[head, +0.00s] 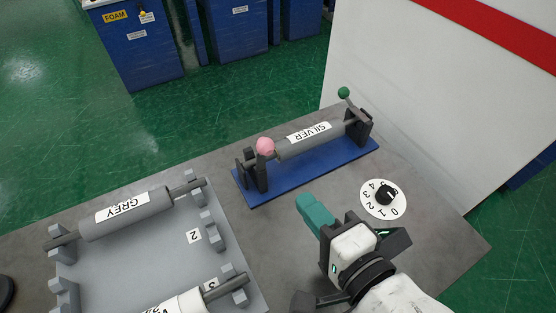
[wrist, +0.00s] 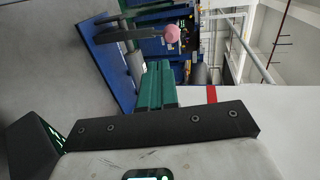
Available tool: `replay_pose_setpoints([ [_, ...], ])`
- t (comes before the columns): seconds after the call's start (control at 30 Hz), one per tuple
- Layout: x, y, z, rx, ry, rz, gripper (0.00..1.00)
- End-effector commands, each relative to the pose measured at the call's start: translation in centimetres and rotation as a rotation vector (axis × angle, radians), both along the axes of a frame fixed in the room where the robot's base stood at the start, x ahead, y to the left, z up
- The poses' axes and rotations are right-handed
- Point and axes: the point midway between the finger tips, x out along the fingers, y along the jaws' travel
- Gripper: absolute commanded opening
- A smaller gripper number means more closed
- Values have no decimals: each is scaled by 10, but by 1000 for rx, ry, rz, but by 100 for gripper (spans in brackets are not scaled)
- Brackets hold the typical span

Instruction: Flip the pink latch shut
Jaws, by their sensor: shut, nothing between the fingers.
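The pink latch (head: 265,146) is a ball knob on a dark arm at the left post of a roll stand with a blue base (head: 290,185). In the wrist view the pink knob (wrist: 172,33) sits at the end of its arm, which sticks out away from the blue base, so it looks raised. A roll labelled SILVER (head: 309,139) lies across the stand. My gripper (head: 306,203), with teal fingers, is shut and empty, in front of the stand and apart from the latch. Its fingers (wrist: 157,86) also show in the wrist view.
A green-knobbed latch (head: 344,92) sticks up at the stand's right post. A numbered dial (head: 384,195) is right of my gripper. A grey rack (head: 130,255) with a GREY roll (head: 125,212) and a white roll (head: 185,302) is at left. A white wall (head: 420,110) rises behind right.

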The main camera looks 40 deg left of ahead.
Motion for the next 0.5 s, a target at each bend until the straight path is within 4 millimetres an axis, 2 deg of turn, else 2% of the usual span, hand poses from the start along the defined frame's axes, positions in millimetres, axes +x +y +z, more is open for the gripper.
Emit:
replay_pose_setpoints([
  [0.3,21,59,-12,-3,-2,3,0],
  [0.5,31,86,-10,-1,-3,1,0],
])
